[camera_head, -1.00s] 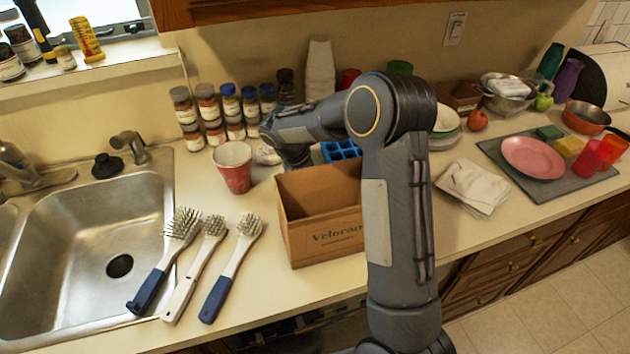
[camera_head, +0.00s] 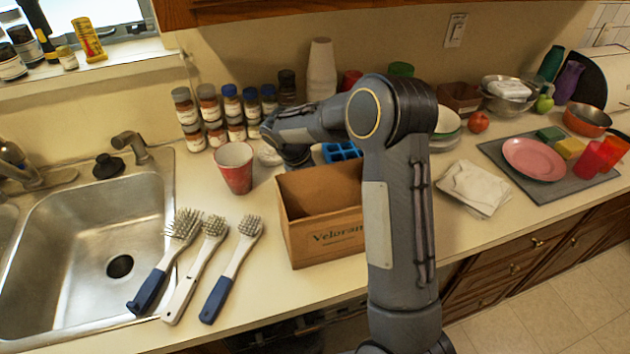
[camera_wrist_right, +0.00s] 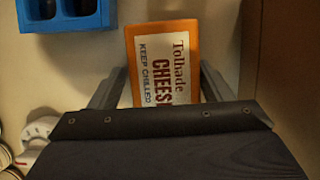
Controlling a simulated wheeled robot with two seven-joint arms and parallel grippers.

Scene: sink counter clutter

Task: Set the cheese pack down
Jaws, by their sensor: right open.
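The cheese pack (camera_wrist_right: 160,65), orange with a white label, shows in the right wrist view and appears to lie label-up on the pale counter. My right gripper (camera_wrist_right: 164,82) is open, with one finger on each side of the pack. Whether either finger touches it is hard to tell. In the head view my right arm reaches over behind the cardboard box, and its fingertips and the cheese pack are hidden there. My left gripper is not in view.
The open cardboard box (camera_head: 325,240) stands just in front of the right gripper. A blue compartment tray (camera_head: 341,151) is close behind the pack. A red cup (camera_head: 235,172) and several spice jars stand left. Three brushes lie by the sink (camera_head: 75,315).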

